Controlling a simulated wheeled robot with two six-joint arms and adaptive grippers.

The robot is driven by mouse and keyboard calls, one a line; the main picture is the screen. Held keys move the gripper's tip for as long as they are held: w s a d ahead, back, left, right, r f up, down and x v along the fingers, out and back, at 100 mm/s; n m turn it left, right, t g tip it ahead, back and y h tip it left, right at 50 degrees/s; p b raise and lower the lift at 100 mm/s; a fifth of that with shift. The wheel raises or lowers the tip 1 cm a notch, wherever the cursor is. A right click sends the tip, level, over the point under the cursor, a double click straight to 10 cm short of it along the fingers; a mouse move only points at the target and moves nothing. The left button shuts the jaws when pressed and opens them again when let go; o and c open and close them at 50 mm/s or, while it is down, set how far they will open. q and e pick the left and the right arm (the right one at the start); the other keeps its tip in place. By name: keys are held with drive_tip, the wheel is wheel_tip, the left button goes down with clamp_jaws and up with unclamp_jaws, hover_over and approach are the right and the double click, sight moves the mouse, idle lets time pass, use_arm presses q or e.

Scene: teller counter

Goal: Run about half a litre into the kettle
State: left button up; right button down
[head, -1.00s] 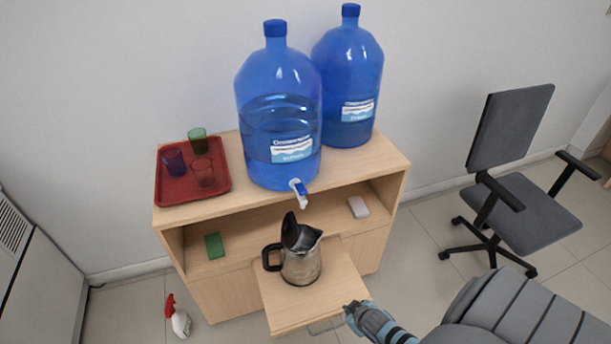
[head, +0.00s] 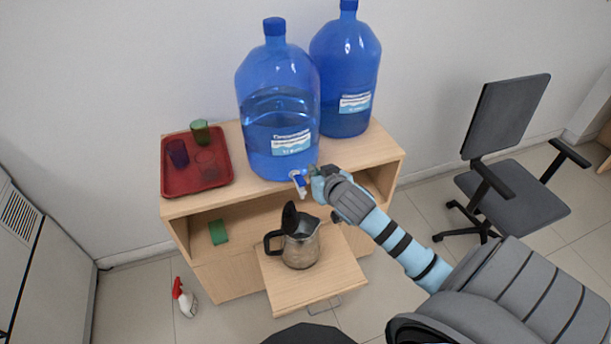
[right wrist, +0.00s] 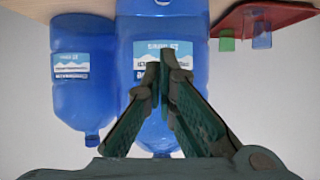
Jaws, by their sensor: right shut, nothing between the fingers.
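The steel kettle (head: 302,252) with a black handle stands upright on the pulled-out board, its black lid (head: 291,217) raised. How much water it holds cannot be made out. The front blue water bottle (head: 278,110) stands on the cabinet top; its tap (head: 298,181), white with a blue part, juts out over the front edge above the kettle. No stream shows below it. My right gripper (head: 314,171) is shut and empty, just right of the tap; whether it touches cannot be told. In the right wrist view its shut fingers (right wrist: 160,72) lie before the front bottle (right wrist: 190,70). My left gripper is out of view.
A second blue bottle (head: 345,75) stands behind to the right. A red tray (head: 180,188) with several cups is on the left of the cabinet top. A green item (head: 218,232) lies on the shelf.

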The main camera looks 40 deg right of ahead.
drive_tip(key=b, duration=0.2)
hover_over(305, 184)
wheel_tip(305, 184, down, 5)
drive_tip(key=shift+w+d+r, duration=0.1)
drive_tip(key=shift+w+r, duration=0.05)
wheel_tip(305, 184, down, 3)
drive_tip(key=shift+w+r, duration=0.1)
drive_tip(key=shift+r, duration=0.05)
drive_tip(key=shift+f, duration=0.35)
drive_tip(key=shift+s+f, duration=0.25)
drive_tip(key=shift+s, duration=0.1)
